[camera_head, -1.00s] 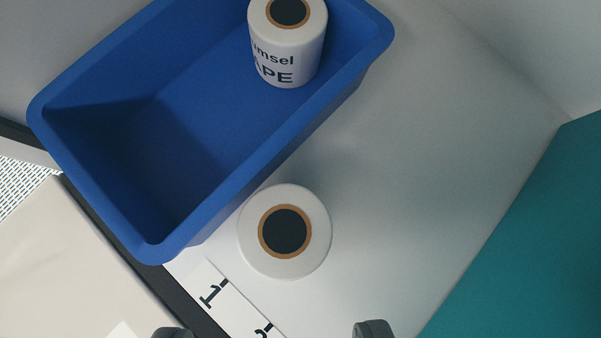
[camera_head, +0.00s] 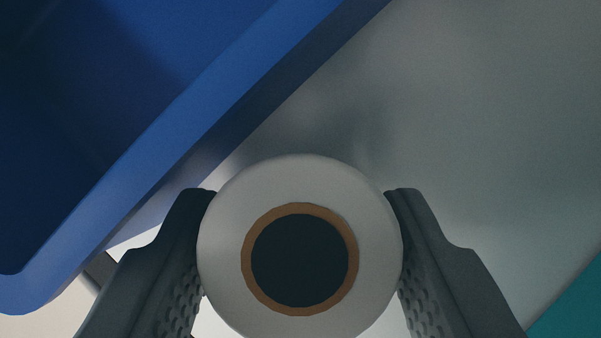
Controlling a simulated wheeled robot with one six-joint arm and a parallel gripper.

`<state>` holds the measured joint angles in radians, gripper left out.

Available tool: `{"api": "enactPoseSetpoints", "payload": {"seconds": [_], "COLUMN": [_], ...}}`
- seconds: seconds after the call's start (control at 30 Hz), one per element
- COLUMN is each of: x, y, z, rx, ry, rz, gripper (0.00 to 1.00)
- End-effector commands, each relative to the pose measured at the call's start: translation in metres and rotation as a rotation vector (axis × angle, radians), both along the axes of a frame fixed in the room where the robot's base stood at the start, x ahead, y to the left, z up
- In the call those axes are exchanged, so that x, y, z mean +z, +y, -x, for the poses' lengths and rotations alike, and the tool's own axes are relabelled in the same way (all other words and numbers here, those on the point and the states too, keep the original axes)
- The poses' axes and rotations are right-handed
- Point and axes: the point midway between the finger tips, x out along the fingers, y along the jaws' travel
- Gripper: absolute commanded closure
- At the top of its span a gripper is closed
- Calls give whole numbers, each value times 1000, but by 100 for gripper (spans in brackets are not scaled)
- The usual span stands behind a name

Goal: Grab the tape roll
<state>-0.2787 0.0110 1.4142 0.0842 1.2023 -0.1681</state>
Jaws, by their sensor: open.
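The tape roll (camera_head: 300,180) is white with a brown core ring and a dark centre. It stands on the pale surface beside the blue bin, seen from above. My gripper (camera_head: 301,215) is open, with one dark finger on the left side of the roll and one on the right. The fingertips look very close to the roll's sides; I cannot tell whether they touch it. The roll's lower edge is cut off by the frame.
The blue bin (camera_head: 215,110) lies close on the upper left, its wall near my left finger. The pale surface (camera_head: 470,130) is clear to the upper right. A teal panel (camera_head: 575,305) shows at the lower right corner.

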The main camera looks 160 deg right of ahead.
Motion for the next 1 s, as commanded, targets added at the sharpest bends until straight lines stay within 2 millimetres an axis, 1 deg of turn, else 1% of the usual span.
{"api": "enactPoseSetpoints", "payload": {"seconds": [0.1,0.13,0.17,0.2,0.27,0.53,0.63,1.0], "x": [0,0,0,0,0,1,4,37], "y": [0,0,0,0,0,0,0,0], "z": [0,0,0,0,0,0,0,0], "rx": [0,0,0,0,0,0,0,0], "ry": [0,0,0,0,0,0,-1,-1], "rz": [0,0,0,0,0,0,0,0], "gripper": [52,56,62,69,80,80,80,80]}}
